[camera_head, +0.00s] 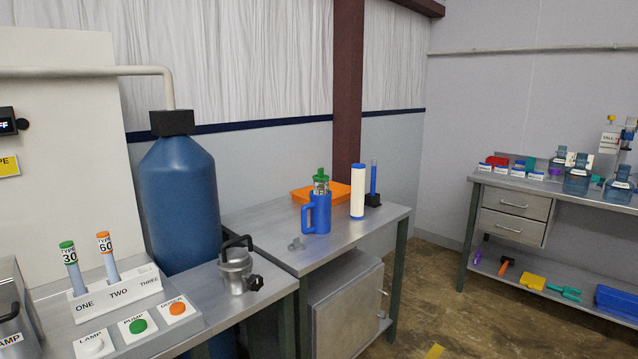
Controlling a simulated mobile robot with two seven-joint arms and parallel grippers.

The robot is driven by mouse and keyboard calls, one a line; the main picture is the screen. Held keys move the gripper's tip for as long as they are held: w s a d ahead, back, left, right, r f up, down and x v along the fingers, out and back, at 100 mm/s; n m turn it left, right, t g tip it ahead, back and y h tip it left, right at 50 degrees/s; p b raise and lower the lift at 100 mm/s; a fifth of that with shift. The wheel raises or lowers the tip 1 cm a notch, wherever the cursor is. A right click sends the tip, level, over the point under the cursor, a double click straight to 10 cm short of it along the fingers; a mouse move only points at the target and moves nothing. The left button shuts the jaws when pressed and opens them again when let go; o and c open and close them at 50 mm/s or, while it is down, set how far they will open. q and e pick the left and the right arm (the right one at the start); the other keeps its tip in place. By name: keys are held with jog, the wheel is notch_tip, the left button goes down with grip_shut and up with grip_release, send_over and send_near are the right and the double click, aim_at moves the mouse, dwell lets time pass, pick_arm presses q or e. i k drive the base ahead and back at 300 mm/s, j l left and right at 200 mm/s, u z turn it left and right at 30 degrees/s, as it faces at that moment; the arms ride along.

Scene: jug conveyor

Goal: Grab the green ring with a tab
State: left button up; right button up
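No green ring with a tab can be made out for certain. Neither of my grippers is in view.
Open floor (425,300) lies before the right bench.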

aim_at(320, 174)
jog(key=u, duration=0.45)
jog(key=i+l+u, duration=0.5)
jog(key=l+u, duration=0.15)
jog(key=l, duration=0.15)
jog(key=i+l, duration=0.15)
jog(key=l, duration=0.15)
jog(key=i+l+u, duration=0.1)
jog(key=l, duration=0.25)
jog(key=i+l, duration=0.2)
jog(key=l, duration=0.15)
jog(key=i+l+u, duration=0.15)
jog(key=l, duration=0.15)
jog(key=i+l, duration=0.1)
jog(key=l, duration=0.25)
